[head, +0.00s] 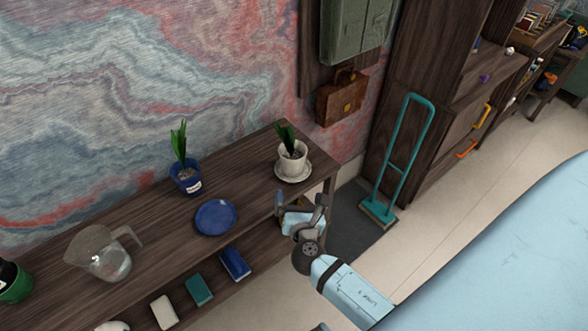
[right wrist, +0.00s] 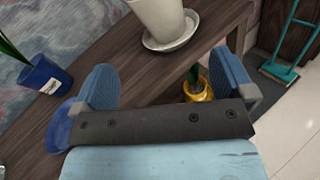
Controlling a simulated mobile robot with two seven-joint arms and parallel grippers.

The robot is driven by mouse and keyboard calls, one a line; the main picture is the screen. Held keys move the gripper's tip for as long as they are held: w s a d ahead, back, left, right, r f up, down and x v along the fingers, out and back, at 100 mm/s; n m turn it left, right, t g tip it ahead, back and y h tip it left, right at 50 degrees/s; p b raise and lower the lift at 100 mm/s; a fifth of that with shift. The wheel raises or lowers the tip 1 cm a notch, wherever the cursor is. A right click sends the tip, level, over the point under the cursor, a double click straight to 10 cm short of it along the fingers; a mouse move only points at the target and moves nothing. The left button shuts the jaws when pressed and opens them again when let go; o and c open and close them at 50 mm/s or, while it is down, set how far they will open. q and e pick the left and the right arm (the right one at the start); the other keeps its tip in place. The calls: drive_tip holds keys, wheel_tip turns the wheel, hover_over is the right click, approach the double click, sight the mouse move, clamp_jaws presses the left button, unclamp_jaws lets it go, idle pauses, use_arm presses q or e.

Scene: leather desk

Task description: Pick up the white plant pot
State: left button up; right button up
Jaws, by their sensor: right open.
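The white plant pot (head: 292,162) holds a green plant and stands upright on a white saucer (head: 293,178) at the right end of the dark wooden shelf. My right gripper (head: 301,202) is open and empty, in front of the shelf edge and a little below the pot in the head view. In the right wrist view the white pot (right wrist: 162,18) on its saucer (right wrist: 171,36) lies ahead, beyond the two blue finger pads (right wrist: 158,82). The pot's top is cut off there. My left gripper is not in view.
A blue pot (head: 186,179) with a plant and a blue plate (head: 215,217) stand left on the shelf (head: 150,232). A glass pitcher (head: 105,255) is farther left. A yellow pot (right wrist: 198,90) sits below the top.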

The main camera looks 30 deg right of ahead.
sight(294, 163)
drive_tip(key=w+d, duration=0.1)
drive_tip(key=w, duration=0.2)
drive_tip(key=w+d+n, duration=0.1)
drive_tip(key=w+d, duration=0.1)
drive_tip(key=w, duration=0.1)
drive_tip(key=w+d+r+n+t+h, duration=0.1)
drive_tip(key=w, duration=0.2)
drive_tip(key=shift+d+p, duration=0.15)
drive_tip(key=shift+p, duration=0.2)
drive_tip(key=x, duration=0.4)
drive_tip(key=shift+w+d+f, duration=0.1)
drive_tip(key=shift+w+d, duration=0.1)
drive_tip(key=shift+d, duration=0.1)
drive_tip(key=c, duration=1.1)
